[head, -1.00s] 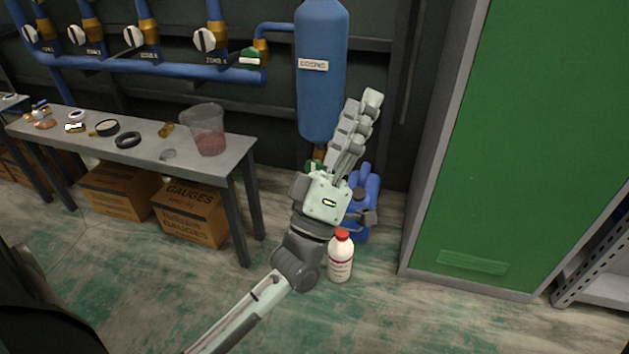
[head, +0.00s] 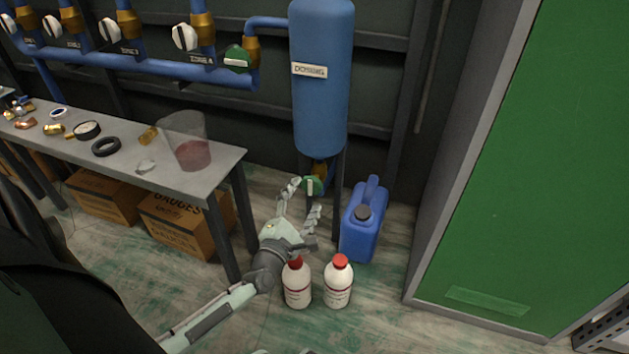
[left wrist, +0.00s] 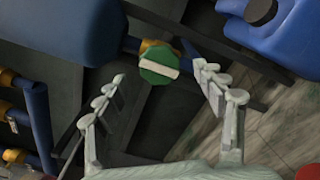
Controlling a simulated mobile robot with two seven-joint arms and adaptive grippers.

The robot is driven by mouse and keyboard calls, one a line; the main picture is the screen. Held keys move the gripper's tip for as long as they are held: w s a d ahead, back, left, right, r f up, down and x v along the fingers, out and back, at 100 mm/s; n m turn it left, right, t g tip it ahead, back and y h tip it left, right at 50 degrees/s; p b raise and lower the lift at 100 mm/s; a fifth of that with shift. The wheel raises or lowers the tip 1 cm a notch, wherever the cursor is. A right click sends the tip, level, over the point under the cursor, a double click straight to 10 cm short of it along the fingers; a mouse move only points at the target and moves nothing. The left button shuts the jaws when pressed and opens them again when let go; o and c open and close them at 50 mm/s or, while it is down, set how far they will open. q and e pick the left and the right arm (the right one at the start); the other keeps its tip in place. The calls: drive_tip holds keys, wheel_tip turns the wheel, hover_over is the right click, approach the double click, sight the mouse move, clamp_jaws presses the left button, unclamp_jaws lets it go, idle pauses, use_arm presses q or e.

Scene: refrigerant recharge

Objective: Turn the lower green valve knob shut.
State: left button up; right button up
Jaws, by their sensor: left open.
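The lower green valve knob (head: 312,185) sits on a brass fitting under the blue dosing tank (head: 320,85). It also shows in the left wrist view (left wrist: 158,62) with a pale bar across its face. My left gripper (head: 302,195) is open, with its two fingers spread just short of the knob in the head view. In the left wrist view the fingertips stand left and right of the knob, which lies beyond them. The fingers do not appear to touch it. My right gripper is not seen.
A blue jug (head: 362,222) stands right of the knob, and two white bottles with red caps (head: 338,284) (head: 298,287) stand below my left gripper. A workbench (head: 226,163) is to the left. An upper green knob (head: 237,58) is on the pipe.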

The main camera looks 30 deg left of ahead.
sight(310, 187)
use_arm(q)
drive_tip(key=shift+b+x, duration=0.4)
drive_tip(key=shift+x, duration=2.25)
drive_tip(key=c, duration=1.2)
